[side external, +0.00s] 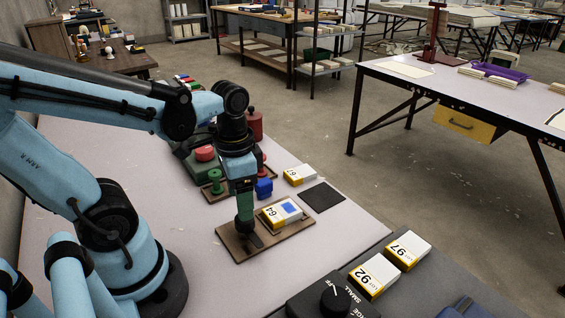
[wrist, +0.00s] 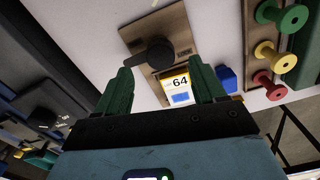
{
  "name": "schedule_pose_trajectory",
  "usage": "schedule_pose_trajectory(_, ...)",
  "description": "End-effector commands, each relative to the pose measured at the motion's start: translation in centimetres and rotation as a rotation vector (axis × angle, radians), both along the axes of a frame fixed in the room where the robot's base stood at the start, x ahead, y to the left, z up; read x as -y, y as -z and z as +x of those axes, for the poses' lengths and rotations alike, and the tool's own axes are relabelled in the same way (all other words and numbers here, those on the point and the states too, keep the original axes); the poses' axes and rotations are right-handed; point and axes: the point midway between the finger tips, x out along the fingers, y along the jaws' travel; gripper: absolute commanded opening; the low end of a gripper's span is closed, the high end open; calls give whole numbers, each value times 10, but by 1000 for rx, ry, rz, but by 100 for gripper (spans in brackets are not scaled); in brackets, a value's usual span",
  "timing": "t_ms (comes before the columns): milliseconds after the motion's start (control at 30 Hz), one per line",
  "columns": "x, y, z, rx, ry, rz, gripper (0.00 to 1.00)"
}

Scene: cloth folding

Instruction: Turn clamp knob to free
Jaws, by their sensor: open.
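A black clamp knob (wrist: 155,53) with a bar-like handle sits on a wooden board (wrist: 133,37). I cannot tell whether a finger touches the knob.
A blue block (side external: 264,188) stands close behind the board. Spools (wrist: 268,50) stand beyond it. A dark square pad (side external: 321,196) lies to the right. Boxes marked 92 (side external: 373,276) and 97 (side external: 407,250) and a black dial (side external: 335,298) are in front.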

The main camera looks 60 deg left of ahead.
Motion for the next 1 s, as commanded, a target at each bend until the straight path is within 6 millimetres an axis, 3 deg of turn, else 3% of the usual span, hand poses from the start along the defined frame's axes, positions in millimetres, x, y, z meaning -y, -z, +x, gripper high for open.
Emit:
schedule_pose_trajectory(500,0,-60,0,0,1,0,69)
schedule_pose_trajectory(1000,0,-71,0,0,1,0,69)
